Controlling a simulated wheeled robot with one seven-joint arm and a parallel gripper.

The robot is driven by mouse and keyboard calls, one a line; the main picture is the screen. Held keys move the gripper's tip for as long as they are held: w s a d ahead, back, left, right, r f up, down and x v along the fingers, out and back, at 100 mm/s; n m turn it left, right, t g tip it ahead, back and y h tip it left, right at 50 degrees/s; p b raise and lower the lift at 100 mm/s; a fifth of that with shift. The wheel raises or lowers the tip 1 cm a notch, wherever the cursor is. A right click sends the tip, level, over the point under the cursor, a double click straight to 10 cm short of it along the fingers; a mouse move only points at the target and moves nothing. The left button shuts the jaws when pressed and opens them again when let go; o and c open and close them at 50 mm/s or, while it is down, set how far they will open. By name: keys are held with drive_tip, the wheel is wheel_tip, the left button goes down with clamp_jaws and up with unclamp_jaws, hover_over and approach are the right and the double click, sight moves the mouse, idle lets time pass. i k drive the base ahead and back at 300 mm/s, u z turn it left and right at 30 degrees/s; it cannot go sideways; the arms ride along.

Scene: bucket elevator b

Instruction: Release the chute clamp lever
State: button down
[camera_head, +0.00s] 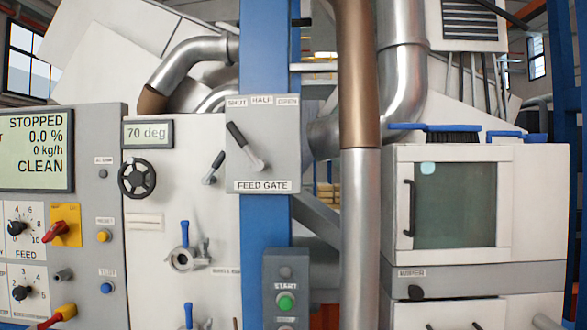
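Several levers show, and I cannot tell for sure which one is the chute clamp lever. A lever with an upright blue handle (185,234) rises from a round metal fitting (184,260) on the pale panel. A second blue handle (188,315) shows at the bottom edge, its lower part cut off. The feed gate lever (244,145) has a black grip tilted up and left, towards the SHUT mark. A smaller black-gripped lever (214,167) sits left of it. My gripper is not in view.
A display reading STOPPED (35,150) and a dark handwheel (137,179) are at left. A blue column (265,60) and vertical pipe (360,230) stand in the middle. A windowed cabinet (455,205) with blue-handled brushes (452,134) on top is at right.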

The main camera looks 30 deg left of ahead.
sight(209, 180)
drive_tip(key=z, duration=0.8)
drive_tip(key=k, duration=1.2)
drive_tip(key=u, duration=2.2)
drive_tip(key=i, duration=1)
